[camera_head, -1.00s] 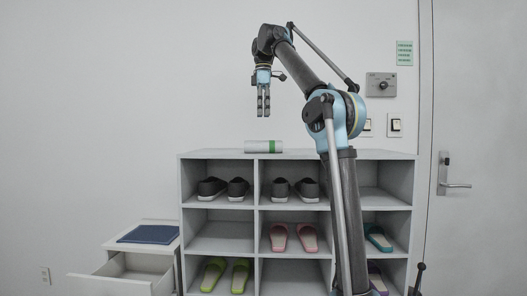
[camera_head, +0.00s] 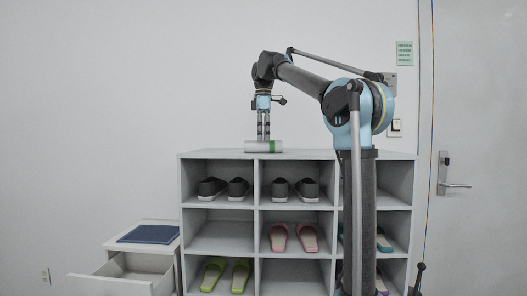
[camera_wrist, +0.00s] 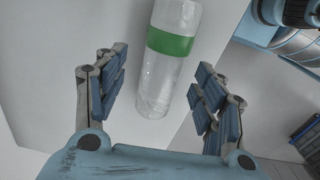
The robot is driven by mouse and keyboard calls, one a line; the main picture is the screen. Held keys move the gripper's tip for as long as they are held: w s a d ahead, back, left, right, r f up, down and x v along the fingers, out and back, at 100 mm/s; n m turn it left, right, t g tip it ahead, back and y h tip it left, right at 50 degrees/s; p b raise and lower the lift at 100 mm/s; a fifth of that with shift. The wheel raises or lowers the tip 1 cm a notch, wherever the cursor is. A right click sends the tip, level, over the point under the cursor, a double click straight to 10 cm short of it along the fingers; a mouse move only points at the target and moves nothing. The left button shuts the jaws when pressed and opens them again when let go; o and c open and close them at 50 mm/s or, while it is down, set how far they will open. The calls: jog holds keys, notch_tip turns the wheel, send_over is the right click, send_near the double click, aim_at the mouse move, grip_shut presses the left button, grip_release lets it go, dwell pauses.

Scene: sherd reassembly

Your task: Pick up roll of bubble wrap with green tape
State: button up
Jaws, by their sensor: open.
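The roll of bubble wrap (camera_head: 257,147) lies on its side on top of the white shoe cabinet, near the front edge, with a green tape band toward its right end. In the wrist view the clear roll (camera_wrist: 158,85) and its green band lie between and beyond the fingers, with its upper end cut off by the frame. My gripper (camera_head: 263,138) points straight down over the roll, its fingertips at about the roll's height. In the wrist view my gripper (camera_wrist: 162,92) is open, with a finger on each side and gaps to the roll.
The white cabinet (camera_head: 340,154) holds dark shoes and coloured slippers in its compartments. A low drawer unit (camera_head: 120,262) with an open drawer and a dark blue item (camera_head: 150,234) on top stands at left. A door is at right. The cabinet top beside the roll looks clear.

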aim_at(263, 153)
jog(key=shift+s+f, duration=0.1)
jog(key=shift+f, duration=1.95)
jog(key=c, duration=1.1)
